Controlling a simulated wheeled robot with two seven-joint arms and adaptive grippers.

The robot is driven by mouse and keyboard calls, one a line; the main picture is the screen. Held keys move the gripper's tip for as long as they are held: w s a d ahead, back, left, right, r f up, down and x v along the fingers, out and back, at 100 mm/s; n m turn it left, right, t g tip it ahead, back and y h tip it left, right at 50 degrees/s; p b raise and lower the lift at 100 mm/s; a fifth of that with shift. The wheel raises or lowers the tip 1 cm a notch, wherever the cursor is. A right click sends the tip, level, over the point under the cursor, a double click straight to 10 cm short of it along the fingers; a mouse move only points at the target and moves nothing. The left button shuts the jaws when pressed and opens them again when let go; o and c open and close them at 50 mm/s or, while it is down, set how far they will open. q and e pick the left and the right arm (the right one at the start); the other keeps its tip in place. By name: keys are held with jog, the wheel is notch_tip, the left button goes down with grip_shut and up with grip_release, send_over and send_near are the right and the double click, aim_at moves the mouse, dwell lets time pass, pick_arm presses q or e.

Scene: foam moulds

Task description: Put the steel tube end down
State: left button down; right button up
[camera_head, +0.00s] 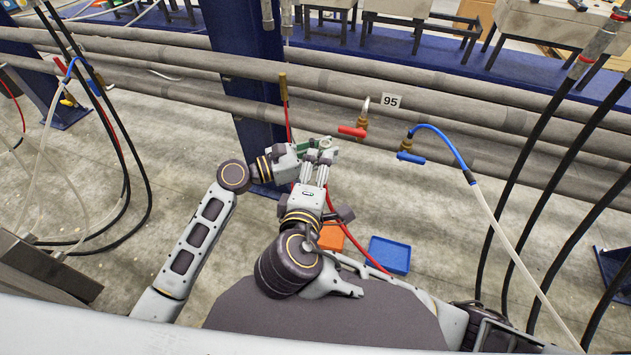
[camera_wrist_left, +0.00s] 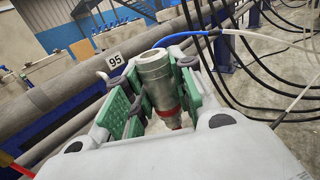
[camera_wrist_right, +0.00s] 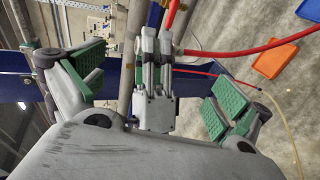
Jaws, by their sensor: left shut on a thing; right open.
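The steel tube end (camera_wrist_left: 153,75), a silver cylinder with a red band low down, is between the green pads of my left gripper (camera_wrist_left: 150,95), which is shut on it. It is tilted in the left wrist view. In the head view my left gripper (camera_head: 312,146) is in front of the blue column, and the tube end is too small and covered to make out. My right gripper (camera_wrist_right: 150,95) is open, its green pads wide apart. A grey two-pronged part stands between them in the right wrist view, and I cannot tell whether it touches them.
A red hose (camera_head: 349,237) runs across the floor. A blue tray (camera_head: 389,255) and an orange tray (camera_head: 331,237) lie on the floor. Long grey pipes (camera_head: 460,100) cross behind, with a red-handled valve (camera_head: 353,131) and a blue-handled valve (camera_head: 410,157). Black hoses hang at both sides.

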jog(key=shift+x, duration=5.45)
pick_arm(q)
jog(key=shift+r, duration=0.1)
pick_arm(e)
jog(key=shift+f, duration=0.1)
jog(key=c, duration=1.2)
pick_arm(q)
jog(key=c, duration=1.1)
grip_release()
jog(key=shift+r, duration=0.1)
pick_arm(e)
jog(key=shift+f, duration=0.1)
jog(key=shift+c, duration=0.8)
pick_arm(q)
jog(key=shift+a, duration=0.15)
